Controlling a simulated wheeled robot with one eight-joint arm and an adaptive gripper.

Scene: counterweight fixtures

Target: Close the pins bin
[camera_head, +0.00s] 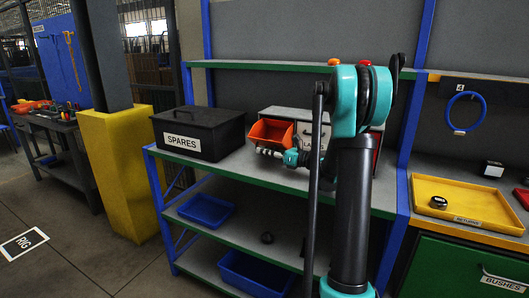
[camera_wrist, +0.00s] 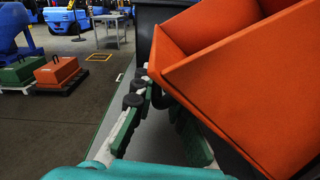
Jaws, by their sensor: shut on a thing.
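An orange bin (camera_head: 272,133) juts out, tilted, from the front left of a light grey cabinet (camera_head: 296,116) on the shelf bench. No pins label on it is readable. In the wrist view the orange bin (camera_wrist: 240,85) fills the right side, its open top facing up and left. My gripper (camera_head: 268,152) is at the bin's lower front in the head view. In the wrist view my gripper (camera_wrist: 160,115) has its green-padded fingers beside and under the bin, shut on it; the contact itself is partly hidden.
A black SPARES box (camera_head: 199,132) stands left on the bench. Blue trays (camera_head: 206,209) sit on lower shelves. A yellow tray (camera_head: 463,200) lies on the right bench above a green BUSHES drawer (camera_head: 470,268).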

